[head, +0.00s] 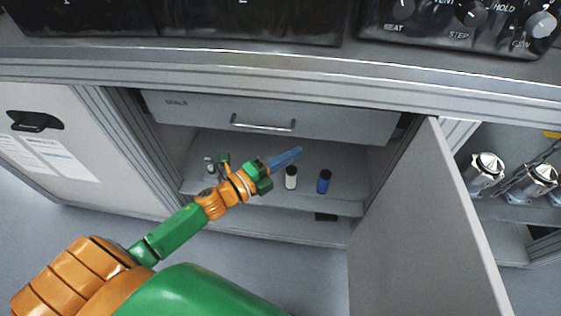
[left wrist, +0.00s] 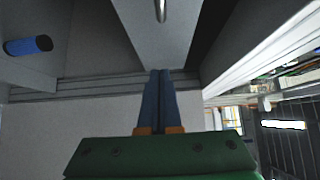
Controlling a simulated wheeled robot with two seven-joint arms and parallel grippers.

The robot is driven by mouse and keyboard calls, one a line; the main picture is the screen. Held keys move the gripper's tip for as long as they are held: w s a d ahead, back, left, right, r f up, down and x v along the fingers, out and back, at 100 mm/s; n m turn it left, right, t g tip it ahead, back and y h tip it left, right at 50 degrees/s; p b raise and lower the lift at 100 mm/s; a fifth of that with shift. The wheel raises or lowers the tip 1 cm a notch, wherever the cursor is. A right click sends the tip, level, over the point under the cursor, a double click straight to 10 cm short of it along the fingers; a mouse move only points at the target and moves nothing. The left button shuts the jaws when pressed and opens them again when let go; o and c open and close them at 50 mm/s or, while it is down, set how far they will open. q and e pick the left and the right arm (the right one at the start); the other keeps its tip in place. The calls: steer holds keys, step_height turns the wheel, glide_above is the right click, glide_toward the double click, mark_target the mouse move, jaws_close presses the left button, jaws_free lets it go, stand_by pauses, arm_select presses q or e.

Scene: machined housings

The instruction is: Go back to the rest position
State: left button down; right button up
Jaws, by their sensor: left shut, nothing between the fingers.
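My left arm is green and orange and reaches in from the lower left in the head view. My left gripper (head: 297,151) is shut and empty, its blue fingers in front of the open cabinet below the drawer. In the left wrist view its two blue fingers (left wrist: 159,75) lie together with nothing between them. My right gripper is in neither view.
A closed drawer (head: 272,118) with a bar handle sits above a shelf (head: 340,206). A white bottle (head: 291,178) and a blue bottle (head: 323,182) stand on the shelf. An open door (head: 420,235) stands at right. Metal housings (head: 487,168) lie beyond it.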

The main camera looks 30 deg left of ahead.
arm_select(q)
steer(key=s+a+f+n+g+y+p, duration=0.35)
steer(key=s+f+n, duration=0.2)
steer(key=f, duration=0.35)
steer(key=s+a+f+n+g+y+p, duration=0.25)
steer(key=s+a+f+n+y, duration=0.2)
steer(key=f+n, duration=0.3)
steer(key=s+d+f+n+g+p, duration=0.1)
steer(key=s+d+f+n+g, duration=0.1)
steer(key=s, duration=0.6)
steer(key=s+d+f+n+g+p, duration=0.2)
steer(key=s+f+n+g, duration=0.1)
steer(key=s, duration=0.6)
steer(key=s+d+f+n+g+p, duration=0.1)
steer(key=s+f+n+g, duration=0.2)
steer(key=s+f, duration=0.3)
steer(key=s+g, duration=0.1)
steer(key=s, duration=0.2)
steer(key=shift+d+f, duration=0.35)
steer(key=shift+d, duration=0.05)
